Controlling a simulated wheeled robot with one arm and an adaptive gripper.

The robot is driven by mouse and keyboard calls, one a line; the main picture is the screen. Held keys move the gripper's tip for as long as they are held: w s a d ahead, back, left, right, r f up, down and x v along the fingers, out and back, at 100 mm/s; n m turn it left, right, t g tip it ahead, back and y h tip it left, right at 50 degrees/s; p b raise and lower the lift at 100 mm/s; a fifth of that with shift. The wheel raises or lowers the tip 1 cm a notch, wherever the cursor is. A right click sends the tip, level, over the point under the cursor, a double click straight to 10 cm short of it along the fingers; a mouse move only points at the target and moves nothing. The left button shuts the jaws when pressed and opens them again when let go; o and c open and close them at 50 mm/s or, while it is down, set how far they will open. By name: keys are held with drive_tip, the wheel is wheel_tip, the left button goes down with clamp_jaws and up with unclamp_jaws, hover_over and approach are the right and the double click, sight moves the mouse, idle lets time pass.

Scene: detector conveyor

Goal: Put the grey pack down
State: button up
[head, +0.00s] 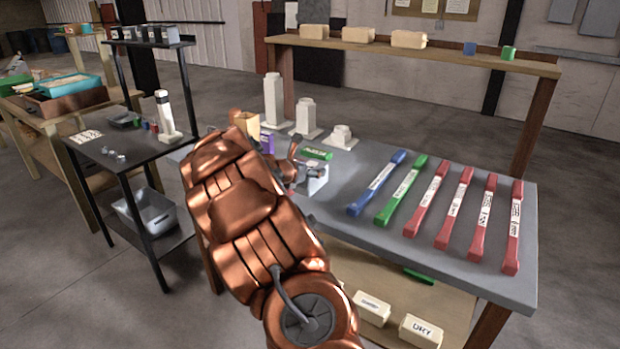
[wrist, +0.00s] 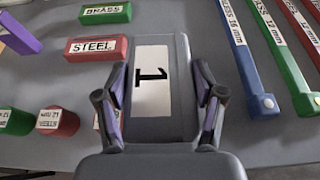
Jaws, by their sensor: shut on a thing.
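The grey pack (wrist: 153,82) is a box with a white label marked "1". In the wrist view it lies between the two fingers of my gripper (wrist: 160,105), which press on its left and right sides. In the head view my gripper (head: 296,172) is over the grey table (head: 360,185), partly hidden by my own arm. A pale part of the pack (head: 316,183) shows beside the fingers. I cannot tell whether the pack's underside touches the table.
In the wrist view a red block marked STEEL (wrist: 96,49) and a green block marked BRASS (wrist: 105,13) lie left of the pack. Blue (head: 377,182), green (head: 401,190) and several red bars fill the table's right. White stepped posts (head: 304,117) stand behind.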

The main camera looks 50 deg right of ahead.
drive_tip(key=shift+f, duration=1.6)
drive_tip(key=shift+f, duration=0.15)
drive_tip(key=o, duration=1.5)
drive_tip(key=shift+a+r, duration=0.1)
drive_tip(key=shift+r, duration=0.1)
drive_tip(key=v, duration=1.2)
drive_tip(key=shift+s+b, duration=0.15)
drive_tip(key=shift+b, duration=0.25)
